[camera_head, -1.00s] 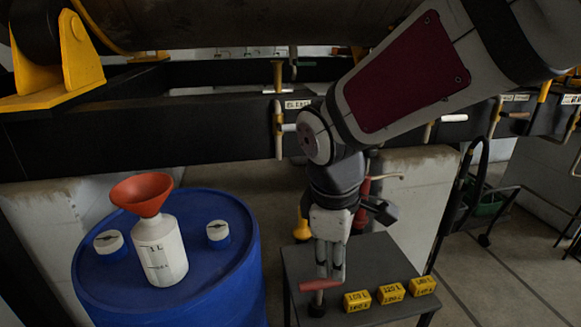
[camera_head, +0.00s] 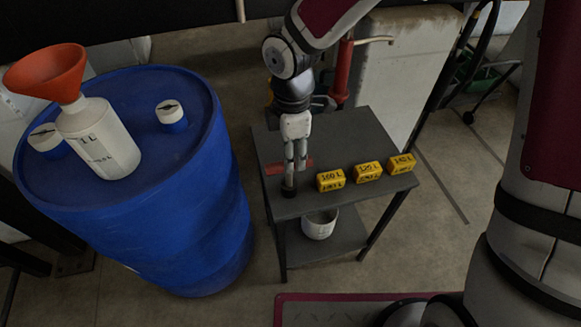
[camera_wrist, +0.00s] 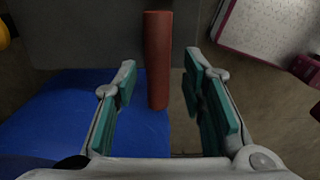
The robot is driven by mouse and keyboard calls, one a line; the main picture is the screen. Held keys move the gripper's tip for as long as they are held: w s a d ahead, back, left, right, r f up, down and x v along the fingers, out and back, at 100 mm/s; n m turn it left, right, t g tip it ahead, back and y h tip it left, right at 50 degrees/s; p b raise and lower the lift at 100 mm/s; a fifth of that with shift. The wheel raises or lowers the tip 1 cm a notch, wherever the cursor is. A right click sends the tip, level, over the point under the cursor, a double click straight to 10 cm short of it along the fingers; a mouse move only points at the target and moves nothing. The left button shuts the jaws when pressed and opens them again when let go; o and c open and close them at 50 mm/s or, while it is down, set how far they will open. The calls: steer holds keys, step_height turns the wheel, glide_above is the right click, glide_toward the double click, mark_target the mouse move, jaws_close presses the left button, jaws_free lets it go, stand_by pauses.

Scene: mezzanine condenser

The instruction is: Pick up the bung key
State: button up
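The bung key (camera_head: 274,169) has a red crossbar handle and a dark round lower end. It stands at the front left part of the small dark table (camera_head: 345,199). My gripper (camera_head: 295,166) points down over it, and its fingers hide part of the handle. In the wrist view the red handle (camera_wrist: 157,60) lies lengthwise between the two fingers (camera_wrist: 160,72). The green-padded fingers are spread, with a visible gap on each side of the handle. The key's lower part is hidden in the wrist view.
Yellow blocks (camera_head: 368,171) stand in a row right of the key. A white pot (camera_head: 319,223) is on the lower shelf. The blue drum (camera_head: 190,225) stands left, carrying a white bottle (camera_head: 100,140) with an orange funnel (camera_head: 46,73). A red-handled post (camera_head: 342,70) rises behind the table.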

mark_target(289, 178)
steer(key=f, duration=0.2)
steer(key=f+b, duration=0.1)
steer(key=f, duration=0.4)
steer(key=shift+a+f+b, duration=0.1)
steer(key=shift+a+b, duration=0.2)
jaws_close()
